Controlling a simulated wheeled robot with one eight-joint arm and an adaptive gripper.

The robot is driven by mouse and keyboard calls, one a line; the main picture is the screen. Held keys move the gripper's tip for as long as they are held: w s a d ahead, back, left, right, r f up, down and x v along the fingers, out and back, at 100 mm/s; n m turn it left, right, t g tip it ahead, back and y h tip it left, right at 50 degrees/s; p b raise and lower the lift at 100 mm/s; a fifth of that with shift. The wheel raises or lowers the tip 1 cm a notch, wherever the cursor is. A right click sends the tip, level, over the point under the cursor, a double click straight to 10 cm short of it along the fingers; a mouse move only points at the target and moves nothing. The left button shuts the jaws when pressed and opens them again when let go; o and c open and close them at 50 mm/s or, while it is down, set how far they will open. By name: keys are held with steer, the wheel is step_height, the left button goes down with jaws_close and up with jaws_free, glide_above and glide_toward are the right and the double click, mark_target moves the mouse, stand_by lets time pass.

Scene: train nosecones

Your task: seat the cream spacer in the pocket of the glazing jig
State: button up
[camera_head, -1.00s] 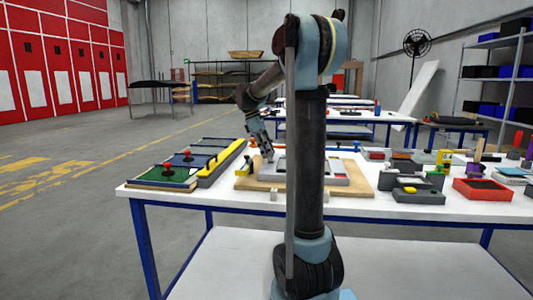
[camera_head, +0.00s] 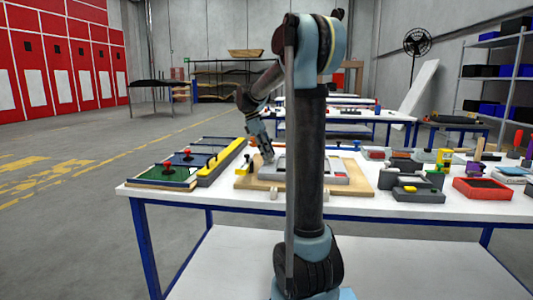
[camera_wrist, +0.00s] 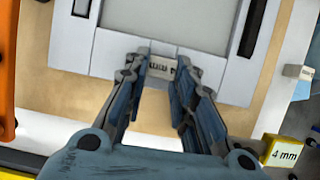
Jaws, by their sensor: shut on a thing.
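The cream spacer (camera_wrist: 160,67) is a small block with dark marks on its top, between my fingertips in the wrist view. My gripper (camera_wrist: 159,72) is shut on it at the near edge of the glazing jig (camera_wrist: 97,44). The jig is a light grey frame around a grey panel. The spacer lines up with a gap in the frame's edge; I cannot tell how deep it sits. In the head view my gripper (camera_head: 267,158) reaches down to the left end of the jig (camera_head: 338,179); the spacer is too small to make out there.
The jig lies on a wooden board (camera_head: 262,187). A yellow block marked 4 mm (camera_wrist: 282,149) and another pale block (camera_wrist: 291,71) lie beside it. Grey fixtures (camera_head: 418,194) and a red bin (camera_head: 482,189) stand right.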

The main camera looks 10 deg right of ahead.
steer(key=shift+f, duration=0.5)
steer(key=shift+r, duration=0.2)
steer(key=shift+r, duration=0.55)
stand_by(0.8)
steer(key=shift+f, duration=0.7)
stand_by(0.5)
steer(key=o, duration=1.1)
steer(key=v, duration=1.2)
steer(key=shift+w, duration=0.1)
